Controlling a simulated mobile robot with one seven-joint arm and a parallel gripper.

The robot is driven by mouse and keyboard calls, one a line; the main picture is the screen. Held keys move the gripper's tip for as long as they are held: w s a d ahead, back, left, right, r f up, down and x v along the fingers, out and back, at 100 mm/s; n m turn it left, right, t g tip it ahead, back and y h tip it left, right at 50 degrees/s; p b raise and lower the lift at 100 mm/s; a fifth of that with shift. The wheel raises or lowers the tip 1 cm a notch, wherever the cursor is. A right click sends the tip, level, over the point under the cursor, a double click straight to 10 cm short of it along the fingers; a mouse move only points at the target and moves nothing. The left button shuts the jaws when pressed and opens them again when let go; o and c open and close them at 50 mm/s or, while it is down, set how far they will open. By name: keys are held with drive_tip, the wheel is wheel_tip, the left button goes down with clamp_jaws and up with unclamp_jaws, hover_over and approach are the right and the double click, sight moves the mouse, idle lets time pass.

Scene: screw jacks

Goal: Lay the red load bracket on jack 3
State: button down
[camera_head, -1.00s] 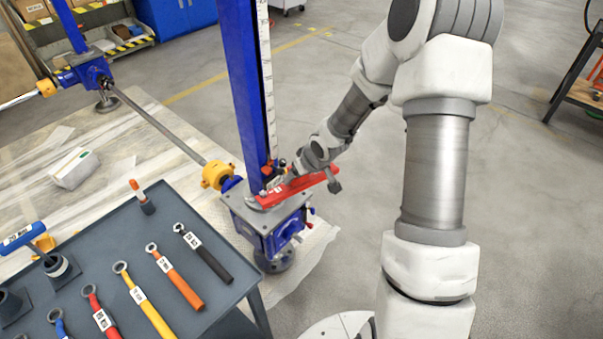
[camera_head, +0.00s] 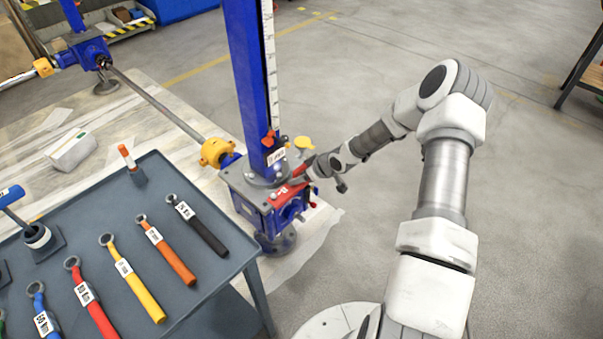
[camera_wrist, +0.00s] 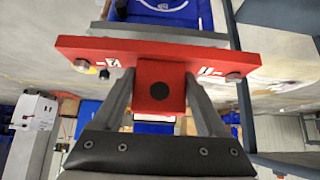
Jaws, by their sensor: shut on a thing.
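The red load bracket (camera_head: 284,193) is at the top of the blue jack's housing (camera_head: 250,210), in front of the blue column's foot. I cannot tell whether it rests on the grey top plate or hangs just above it. My gripper (camera_head: 306,172) is at the bracket's right side, partly hidden by the wrist. In the wrist view, my gripper (camera_wrist: 158,90) is shut on the bracket's red block, and the bracket's long red plate (camera_wrist: 115,50) spans crosswise ahead, with a bolt near each end. A grey plate edge (camera_wrist: 180,33) lies just beyond it. No jack number is readable.
The blue column (camera_head: 253,80) with a white scale rises behind the bracket. A shaft (camera_head: 155,103) with a yellow coupling (camera_head: 216,152) runs to another blue jack (camera_head: 85,53). A grey tool table (camera_head: 130,215) with several wrenches stands close at left.

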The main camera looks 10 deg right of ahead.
drive_tip(key=shift+b+x, duration=0.65)
drive_tip(key=shift+x, duration=0.4)
drive_tip(key=shift+w+r+b+x, duration=0.15)
drive_tip(key=shift+b+x, duration=0.7)
drive_tip(key=shift+x, duration=0.5)
drive_tip(key=shift+w+r+b+x, duration=0.15)
drive_tip(key=shift+b+x, duration=0.65)
drive_tip(key=shift+x, duration=0.5)
drive_tip(key=shift+a, duration=0.15)
drive_tip(key=shift+f+b, duration=0.85)
drive_tip(key=shift+f, duration=0.35)
